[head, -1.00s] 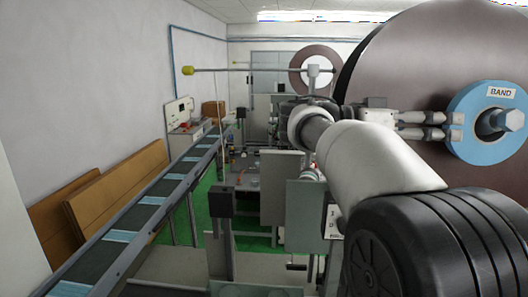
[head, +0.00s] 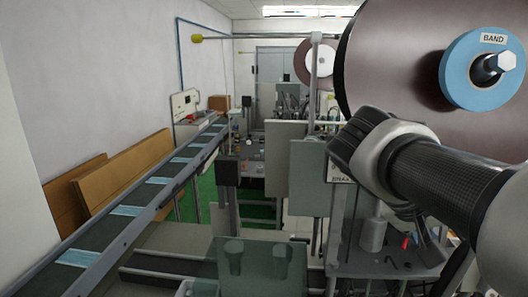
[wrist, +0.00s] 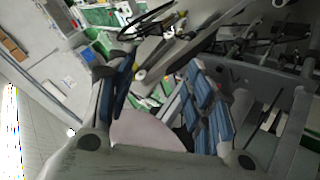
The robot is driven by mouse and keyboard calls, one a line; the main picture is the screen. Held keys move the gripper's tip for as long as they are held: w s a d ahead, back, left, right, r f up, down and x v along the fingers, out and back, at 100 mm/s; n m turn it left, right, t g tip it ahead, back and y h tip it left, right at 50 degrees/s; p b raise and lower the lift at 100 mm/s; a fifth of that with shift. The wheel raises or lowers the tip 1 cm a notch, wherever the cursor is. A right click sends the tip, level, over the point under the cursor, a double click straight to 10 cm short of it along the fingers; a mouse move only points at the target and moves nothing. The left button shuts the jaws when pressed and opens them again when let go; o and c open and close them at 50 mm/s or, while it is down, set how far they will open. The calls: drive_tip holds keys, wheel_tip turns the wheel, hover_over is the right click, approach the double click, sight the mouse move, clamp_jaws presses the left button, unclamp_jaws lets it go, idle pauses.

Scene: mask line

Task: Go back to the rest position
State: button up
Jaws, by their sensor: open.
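My gripper (wrist: 160,95) shows in the wrist view with its two blue-padded fingers spread wide apart. Nothing is held between them. A pale pinkish rounded surface shows low behind the gap; I cannot tell what it is. In the head view my arm comes in from the right edge and bends at a dark joint; the gripper itself cannot be made out there. The large brown reel (head: 400,50) stands at the upper right, with the blue ring marked BAND (head: 455,72) on its hub, above my arm.
A conveyor (head: 140,225) with several light-blue masks runs along the left. Brown boards (head: 110,190) lean on the wall. Grey machine panels (head: 308,178) stand in the middle, close to my arm. A machine bench with small tools (head: 385,262) lies below the arm.

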drive_tip(key=s+a+f+n+t+y+b, duration=0.1)
drive_tip(key=s+a+f+n+y+b, duration=0.1)
drive_tip(key=f, duration=0.7)
drive_tip(key=s+a+f+n+t+y+b, duration=0.1)
drive_tip(key=s+a+f+y+b, duration=0.3)
drive_tip(key=a+f, duration=0.4)
drive_tip(key=s+a+f+n+t+y+b, duration=0.1)
drive_tip(key=s+a+f+n+y+b, duration=0.2)
drive_tip(key=f, duration=0.8)
drive_tip(key=s+a+b, duration=0.1)
drive_tip(key=s+a, duration=0.1)
drive_tip(key=s, duration=0.1)
drive_tip(key=shift+s+a+f+b, duration=0.3)
drive_tip(key=shift+s+a, duration=0.05)
drive_tip(key=shift+s, duration=0.05)
